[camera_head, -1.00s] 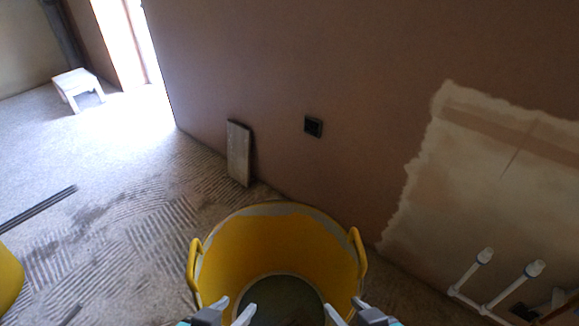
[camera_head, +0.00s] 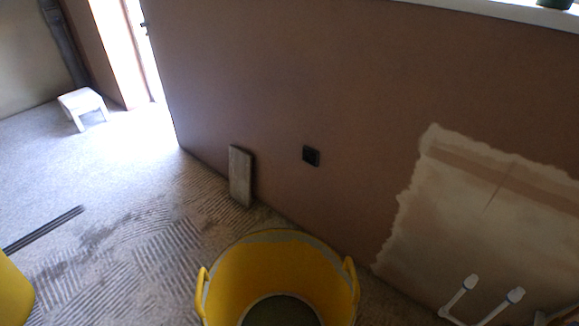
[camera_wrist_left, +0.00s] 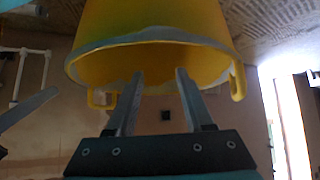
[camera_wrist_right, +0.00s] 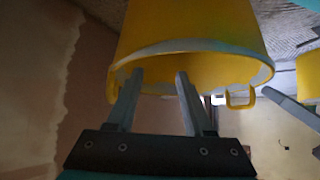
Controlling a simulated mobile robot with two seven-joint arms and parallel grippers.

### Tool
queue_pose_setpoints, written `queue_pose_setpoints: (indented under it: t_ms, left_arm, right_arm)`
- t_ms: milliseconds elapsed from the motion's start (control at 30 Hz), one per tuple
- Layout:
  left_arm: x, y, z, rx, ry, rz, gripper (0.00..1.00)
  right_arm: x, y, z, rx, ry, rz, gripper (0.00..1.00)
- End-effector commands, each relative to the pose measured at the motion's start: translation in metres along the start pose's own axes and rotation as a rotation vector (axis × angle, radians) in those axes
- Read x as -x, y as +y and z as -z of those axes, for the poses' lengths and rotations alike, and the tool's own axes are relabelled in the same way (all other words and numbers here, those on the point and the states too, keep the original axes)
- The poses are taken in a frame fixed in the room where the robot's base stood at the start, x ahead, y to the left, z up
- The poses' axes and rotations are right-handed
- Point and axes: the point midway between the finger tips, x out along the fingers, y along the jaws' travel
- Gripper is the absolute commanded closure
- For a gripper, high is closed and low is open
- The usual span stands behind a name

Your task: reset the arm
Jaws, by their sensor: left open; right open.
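My left gripper (camera_wrist_left: 158,82) is open and empty in the left wrist view, its fingers in front of the rim of a yellow bucket (camera_wrist_left: 150,20). My right gripper (camera_wrist_right: 158,82) is open and empty in the right wrist view, with the same bucket (camera_wrist_right: 190,25) beyond its fingers. Neither gripper shows in the head view. I cannot tell whether the fingertips touch the bucket. In the head view the bucket (camera_head: 280,262) stands at the bottom centre, with two side handles and a grey surface inside.
A board (camera_head: 240,175) leans on the brown wall near a dark socket box (camera_head: 311,156). White pipes (camera_head: 462,293) stand at the lower right. A second yellow container (camera_head: 12,295) is at the left edge, and a white stool (camera_head: 83,104) is far left. Textured floor between them is open.

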Motion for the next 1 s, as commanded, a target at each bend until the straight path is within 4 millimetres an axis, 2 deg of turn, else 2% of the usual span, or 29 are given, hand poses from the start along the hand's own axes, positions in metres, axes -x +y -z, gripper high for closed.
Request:
queue_pose_setpoints:
  t_ms: [267,400,500,700,1000]
  left_arm:
    - [0.026,-0.041,-0.08,-0.011,-0.3,0.074,0.48]
    - [0.051,-0.058,-0.116,-0.007,-0.44,0.104,0.48]
    - [0.068,-0.066,-0.137,-0.003,-0.522,0.121,0.48]
    - [0.088,-0.073,-0.158,0.004,-0.608,0.136,0.48]
    - [0.09,-0.074,-0.161,0.004,-0.617,0.138,0.48]
  right_arm:
    - [0.026,0.041,-0.08,0.011,-0.3,-0.074,0.48]
    - [0.051,0.058,-0.116,0.007,-0.44,-0.104,0.48]
    - [0.068,0.066,-0.136,0.003,-0.522,-0.121,0.48]
    - [0.088,0.073,-0.158,-0.003,-0.609,-0.136,0.48]
    - [0.09,0.074,-0.161,-0.004,-0.617,-0.137,0.48]
